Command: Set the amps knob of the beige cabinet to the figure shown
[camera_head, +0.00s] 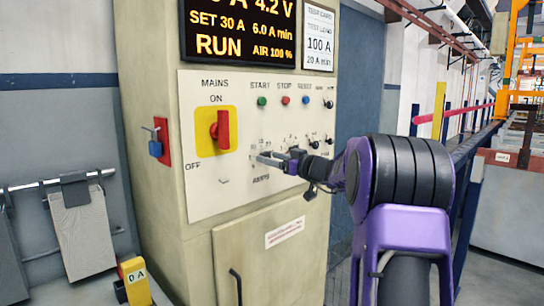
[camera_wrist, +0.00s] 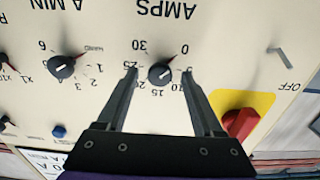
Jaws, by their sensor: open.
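The beige cabinet (camera_head: 160,120) stands in the middle of the head view, with a white control panel. The amps knob (camera_wrist: 161,74) is a round black dial in the upside-down wrist view, its scale running from 0 to 30. A red mark at the knob points toward the 0 side; the exact setting is hard to read. My gripper (camera_wrist: 160,76) is open, its fingertips on either side of the knob; I cannot tell whether they touch. In the head view my gripper (camera_head: 268,158) is at the panel's lower part and hides the knob.
The display (camera_head: 240,35) reads SET 30 A, 6.0 A min, RUN. A test card (camera_head: 318,38) reads 100 A, 20 A min. The red mains switch (camera_head: 220,129) on yellow is near my gripper. The A MIN knob (camera_wrist: 62,67) is beside the amps knob.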

